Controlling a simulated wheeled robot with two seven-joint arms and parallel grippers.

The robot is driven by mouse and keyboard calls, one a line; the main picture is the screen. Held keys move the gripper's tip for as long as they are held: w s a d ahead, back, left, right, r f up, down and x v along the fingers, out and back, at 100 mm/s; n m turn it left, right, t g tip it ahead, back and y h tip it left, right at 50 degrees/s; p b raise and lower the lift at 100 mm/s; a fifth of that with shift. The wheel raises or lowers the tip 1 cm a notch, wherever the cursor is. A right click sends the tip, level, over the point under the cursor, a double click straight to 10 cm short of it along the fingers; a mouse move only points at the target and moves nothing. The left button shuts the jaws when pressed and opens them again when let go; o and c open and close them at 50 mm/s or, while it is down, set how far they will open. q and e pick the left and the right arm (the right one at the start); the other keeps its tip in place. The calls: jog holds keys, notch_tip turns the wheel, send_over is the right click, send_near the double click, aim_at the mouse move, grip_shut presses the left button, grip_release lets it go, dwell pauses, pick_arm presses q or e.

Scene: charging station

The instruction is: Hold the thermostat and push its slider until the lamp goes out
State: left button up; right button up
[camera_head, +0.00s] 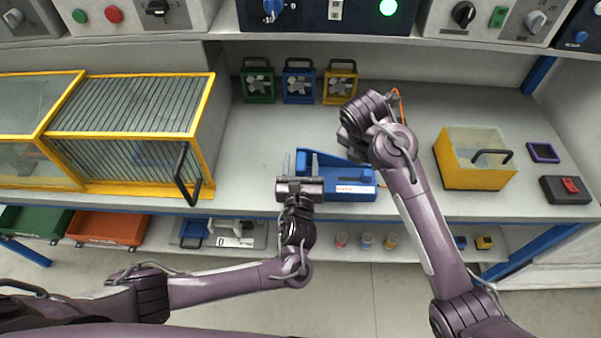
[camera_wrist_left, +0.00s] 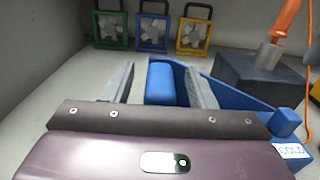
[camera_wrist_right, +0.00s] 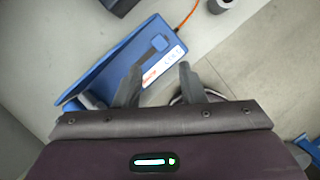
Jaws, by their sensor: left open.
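The thermostat, a blue box (camera_head: 347,190) with white labels, sits near the shelf's front edge. In the right wrist view its top (camera_wrist_right: 118,66) shows a dark slot with a blue slider knob (camera_wrist_right: 159,43) at one end, near the "COLD" label. My left gripper (camera_head: 300,163) is open, its fingers on either side of a blue upright block (camera_wrist_left: 174,82) at the thermostat's left end; contact is unclear. My right gripper (camera_wrist_right: 158,84) is empty with its fingers apart, over the thermostat's labelled side. Its fingers are hidden in the head view. A green lamp (camera_head: 388,7) glows on the upper panel.
Three small fans (camera_head: 299,82) stand at the back. A dark block (camera_wrist_left: 258,77) with an orange-handled tool is close behind the thermostat. A yellow bin (camera_head: 472,178) and a red-switched box (camera_head: 567,190) stand right; a yellow-framed cage (camera_head: 207,130) is left.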

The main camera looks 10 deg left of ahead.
pick_arm(q)
jog(key=shift+w, duration=0.25)
